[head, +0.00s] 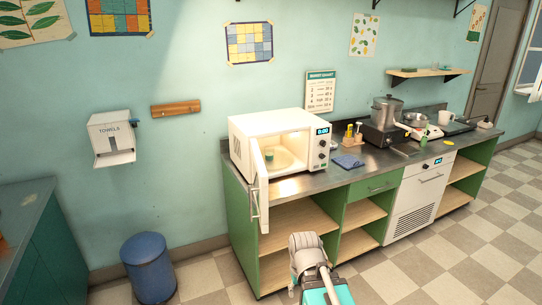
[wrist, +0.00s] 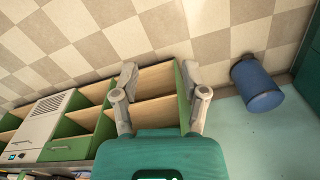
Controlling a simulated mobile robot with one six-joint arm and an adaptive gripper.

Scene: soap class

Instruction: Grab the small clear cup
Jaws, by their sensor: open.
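I cannot make out a small clear cup for certain. A small pale, see-through-looking item (head: 435,67) stands on the wall shelf at the upper right in the head view, too small to identify. A small green item (head: 269,155) sits inside the open microwave; its kind is unclear. In the wrist view my gripper (wrist: 160,75) is open, its two fingers spread, with nothing between them. It is over the floor side of the cabinets, away from these items. My arm shows at the bottom of the head view.
The microwave (head: 264,122) stands on the counter with its door (head: 261,178) swung outward. A pot (head: 386,111), a white mug (head: 445,117) and a blue cloth (head: 348,162) are on the counter. A blue bin (head: 148,268) stands on the floor at left. The checkered floor is clear at right.

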